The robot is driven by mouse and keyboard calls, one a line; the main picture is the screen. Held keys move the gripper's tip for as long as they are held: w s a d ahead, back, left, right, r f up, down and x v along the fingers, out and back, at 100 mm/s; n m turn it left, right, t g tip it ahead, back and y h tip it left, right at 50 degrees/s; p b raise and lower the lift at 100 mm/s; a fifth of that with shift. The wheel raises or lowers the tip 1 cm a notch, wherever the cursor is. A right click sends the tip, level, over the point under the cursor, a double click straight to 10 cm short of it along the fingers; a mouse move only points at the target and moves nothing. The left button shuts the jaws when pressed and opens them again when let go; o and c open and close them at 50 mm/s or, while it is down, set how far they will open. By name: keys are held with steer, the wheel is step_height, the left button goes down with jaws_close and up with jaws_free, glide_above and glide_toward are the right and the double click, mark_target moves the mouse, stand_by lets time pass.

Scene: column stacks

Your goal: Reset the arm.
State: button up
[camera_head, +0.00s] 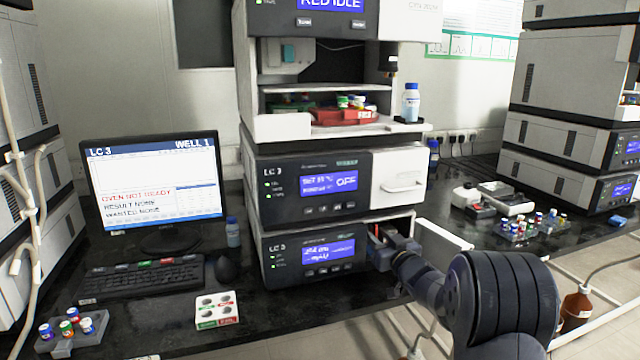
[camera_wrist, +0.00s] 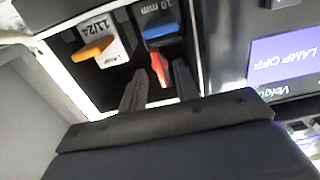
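My arm (camera_head: 500,300) reaches in from the lower right of the head view. My gripper (camera_head: 384,245) is at the open bay on the right of the lowest LC 3 module (camera_head: 312,256). In the wrist view my gripper's two dark fingers (camera_wrist: 158,68) point into this bay and stand apart. A red lever-like piece (camera_wrist: 160,74) shows between the fingertips; I cannot tell whether they touch it. An orange handle (camera_wrist: 93,49) beside a lamp label is to the left, and a blue handle (camera_wrist: 160,29) marked 10 mm is above.
The bay's frame and the module front, with a LAMP OFF screen (camera_wrist: 285,62), are close around my gripper. Above are another module (camera_head: 318,186) and an open shelf with a red vial tray (camera_head: 343,116). A monitor (camera_head: 155,185) and keyboard (camera_head: 143,276) stand left.

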steer(key=shift+w+a, duration=0.15)
steer(key=shift+w, duration=0.3)
steer(key=shift+s, duration=0.1)
